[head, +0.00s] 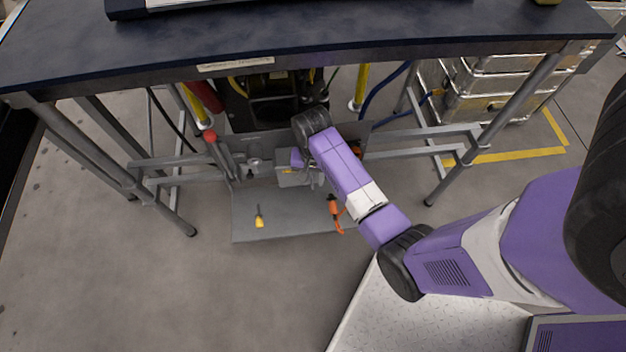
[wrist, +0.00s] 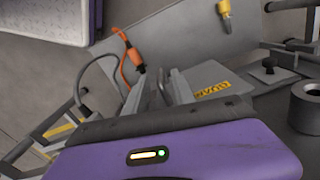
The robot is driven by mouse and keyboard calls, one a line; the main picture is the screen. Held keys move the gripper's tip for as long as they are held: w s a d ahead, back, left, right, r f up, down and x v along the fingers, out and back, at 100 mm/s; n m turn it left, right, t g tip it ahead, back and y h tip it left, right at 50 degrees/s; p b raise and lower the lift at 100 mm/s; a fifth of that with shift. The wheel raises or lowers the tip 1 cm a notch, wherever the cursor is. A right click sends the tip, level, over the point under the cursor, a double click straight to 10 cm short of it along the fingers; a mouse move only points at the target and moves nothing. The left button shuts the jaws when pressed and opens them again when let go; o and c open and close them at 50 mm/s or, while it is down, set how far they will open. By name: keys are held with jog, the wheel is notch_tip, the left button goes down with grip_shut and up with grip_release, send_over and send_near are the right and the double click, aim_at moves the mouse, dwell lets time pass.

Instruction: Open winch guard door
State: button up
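The winch guard door looks like a flat grey plate with a yellow GUARD label (wrist: 213,88) in the wrist view, just right of my fingers. In the head view, the yellow label shows small on the grey panel (head: 287,172) under the table. My gripper (head: 312,177) is down at this panel, partly hidden by my own wrist. In the wrist view, my gripper (wrist: 162,88) has its two grey fingers apart, with a narrow gap and nothing clearly held between them. Whether a finger touches the plate cannot be told. The door's hinge and handle are not clear.
An orange tool (head: 335,212) and a yellow-handled tool (head: 259,217) are on the grey sheet (head: 290,225) below. A red-knobbed lever (head: 210,136) stands left. The dark tabletop (head: 300,38) overhangs the work area, with metal legs either side. Metal cases (head: 490,95) stand right.

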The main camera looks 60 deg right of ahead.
jog(key=shift+f, duration=0.6)
grip_shut()
jog(key=shift+s+d, duration=0.1)
dwell(1.0)
